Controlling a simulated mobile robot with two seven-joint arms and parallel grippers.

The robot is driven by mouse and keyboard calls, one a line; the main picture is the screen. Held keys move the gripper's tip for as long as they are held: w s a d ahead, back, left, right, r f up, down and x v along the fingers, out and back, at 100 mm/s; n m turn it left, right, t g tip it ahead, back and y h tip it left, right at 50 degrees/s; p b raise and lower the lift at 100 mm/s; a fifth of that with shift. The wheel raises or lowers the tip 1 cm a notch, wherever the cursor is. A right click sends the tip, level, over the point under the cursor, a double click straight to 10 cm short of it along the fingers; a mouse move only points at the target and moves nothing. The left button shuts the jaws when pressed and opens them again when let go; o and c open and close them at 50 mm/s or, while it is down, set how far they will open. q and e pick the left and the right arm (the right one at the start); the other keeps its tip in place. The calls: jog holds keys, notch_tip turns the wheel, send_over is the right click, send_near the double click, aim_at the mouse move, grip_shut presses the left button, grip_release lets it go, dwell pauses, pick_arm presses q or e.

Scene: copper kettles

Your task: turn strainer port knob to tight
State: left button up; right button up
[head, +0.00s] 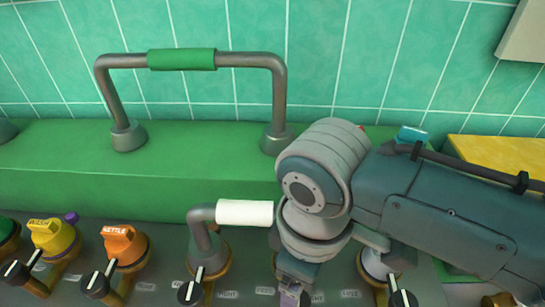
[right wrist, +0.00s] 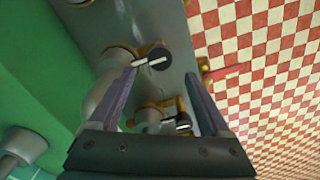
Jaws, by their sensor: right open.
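The grey control panel (head: 150,290) carries a row of black knobs with white pointer marks. I cannot read which one is the strainer port knob. One black knob (head: 190,291) sits below the white-handled pipe, and another knob (head: 403,298) is right of my arm. My right gripper (head: 290,294) points down at the panel between these two, partly cut off by the lower edge. In the right wrist view my right gripper (right wrist: 162,74) is open, with a black knob (right wrist: 158,58) between and beyond its fingertips. A second knob (right wrist: 183,122) lies nearer the palm. My left gripper is not in view.
A white-handled pipe (head: 245,213) stands close left of my right arm. A grey bar with a green grip (head: 182,59) rises from the green ledge (head: 60,170). Yellow (head: 52,236) and orange (head: 123,244) fittings are at left. A red-and-white checked floor (right wrist: 255,70) lies beyond the panel.

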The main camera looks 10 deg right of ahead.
jog(key=shift+r, duration=1.75)
